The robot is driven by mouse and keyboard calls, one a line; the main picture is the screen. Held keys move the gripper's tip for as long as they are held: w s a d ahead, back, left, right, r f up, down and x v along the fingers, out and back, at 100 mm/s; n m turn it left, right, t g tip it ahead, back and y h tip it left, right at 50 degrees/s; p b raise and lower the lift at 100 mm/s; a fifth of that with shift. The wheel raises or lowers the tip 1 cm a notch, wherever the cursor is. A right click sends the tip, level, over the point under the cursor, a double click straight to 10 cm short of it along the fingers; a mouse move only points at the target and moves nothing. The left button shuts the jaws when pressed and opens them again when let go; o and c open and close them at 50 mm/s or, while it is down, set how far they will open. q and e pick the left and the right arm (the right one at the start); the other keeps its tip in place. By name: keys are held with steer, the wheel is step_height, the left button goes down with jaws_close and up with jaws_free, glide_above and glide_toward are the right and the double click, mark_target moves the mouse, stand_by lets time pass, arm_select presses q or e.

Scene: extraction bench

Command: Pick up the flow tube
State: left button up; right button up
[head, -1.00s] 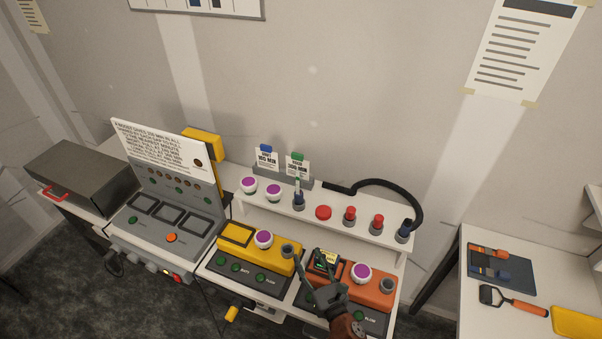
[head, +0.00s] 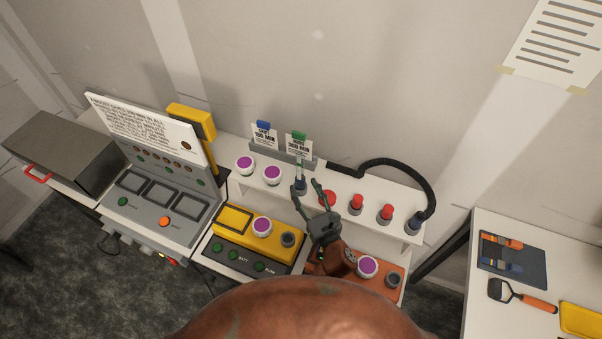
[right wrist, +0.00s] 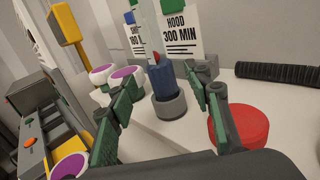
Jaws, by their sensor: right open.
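The flow tube appears to be the clear upright tube with a dark blue lower part (right wrist: 162,80), seated in a grey socket on the white shelf. It also shows as a small blue and clear piece in the head view (head: 300,184). My right gripper (head: 309,188) reaches up to the shelf from the front, with its fingers spread. In the right wrist view its green-padded fingers (right wrist: 167,88) stand on either side of the tube, with gaps visible on both sides. The tube's top is cut off in that view. My left gripper is not in view.
A red button (right wrist: 238,128) sits close beside the right finger. White knobs with purple tops (head: 271,174) stand to the left. Label cards (head: 299,143) stand behind the tube. A black hose (head: 400,164) curves at the shelf's right end. A yellow unit (head: 251,246) sits below.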

mark_target(302, 184)
steer(key=x, duration=0.4)
steer(key=shift+w+a+p, duration=0.15)
steer(key=shift+w+p, duration=0.05)
steer(key=shift+p, duration=0.2)
steer(key=shift+f, duration=0.1)
jaws_close()
